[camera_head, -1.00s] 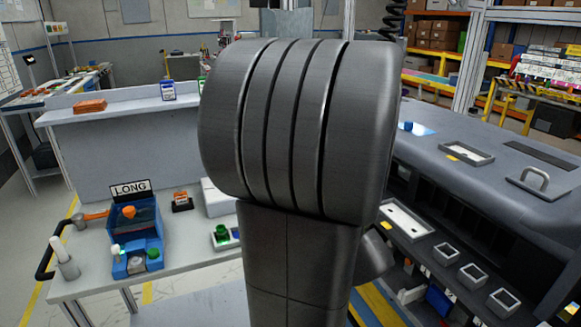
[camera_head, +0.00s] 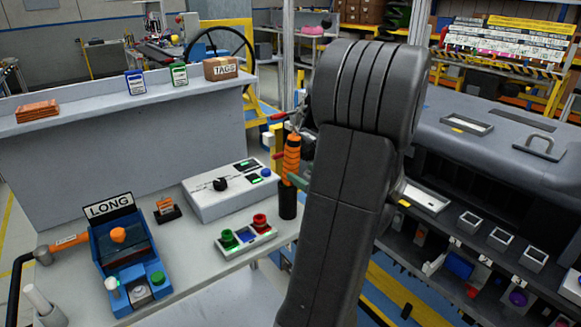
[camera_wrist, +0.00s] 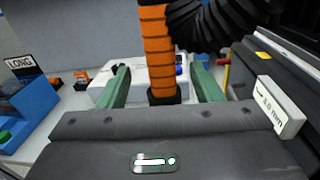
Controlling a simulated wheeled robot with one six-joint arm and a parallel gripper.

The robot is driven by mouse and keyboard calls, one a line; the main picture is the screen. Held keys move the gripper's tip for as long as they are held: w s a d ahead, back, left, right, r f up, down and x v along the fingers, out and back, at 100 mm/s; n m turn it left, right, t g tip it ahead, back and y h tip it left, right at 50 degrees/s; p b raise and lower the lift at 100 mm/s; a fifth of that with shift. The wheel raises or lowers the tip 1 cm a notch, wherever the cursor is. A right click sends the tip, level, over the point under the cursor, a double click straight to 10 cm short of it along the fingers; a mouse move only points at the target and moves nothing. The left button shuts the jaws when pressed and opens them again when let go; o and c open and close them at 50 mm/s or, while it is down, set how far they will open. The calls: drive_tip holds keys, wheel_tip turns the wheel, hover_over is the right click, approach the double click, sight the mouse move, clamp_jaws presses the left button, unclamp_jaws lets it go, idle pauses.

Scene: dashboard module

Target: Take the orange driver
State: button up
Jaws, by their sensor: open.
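The orange driver (camera_head: 291,158) stands upright beside my arm in the head view, with a black lower part below its ribbed orange grip. In the wrist view the driver (camera_wrist: 158,50) rises between the two green fingers of my gripper (camera_wrist: 160,70). Gaps show on both sides of it, and the fingers are open. Its lower end is hidden behind the gripper body in the wrist view. My arm covers most of the gripper in the head view; a bit of green finger shows at the driver.
A white control box (camera_head: 228,188) and a green-and-red button box (camera_head: 247,236) are on the bench left of the driver. A blue unit (camera_head: 108,262) under a LONG sign is farther left. A black ribbed hose (camera_wrist: 215,25) passes close right of the driver. A grey dashboard (camera_head: 480,140) is at right.

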sight(287, 163)
drive_tip(key=p+x, duration=0.1)
drive_tip(key=x, duration=0.7)
drive_tip(key=shift+w+f, duration=0.1)
drive_tip(key=shift+w, duration=0.05)
clamp_jaws()
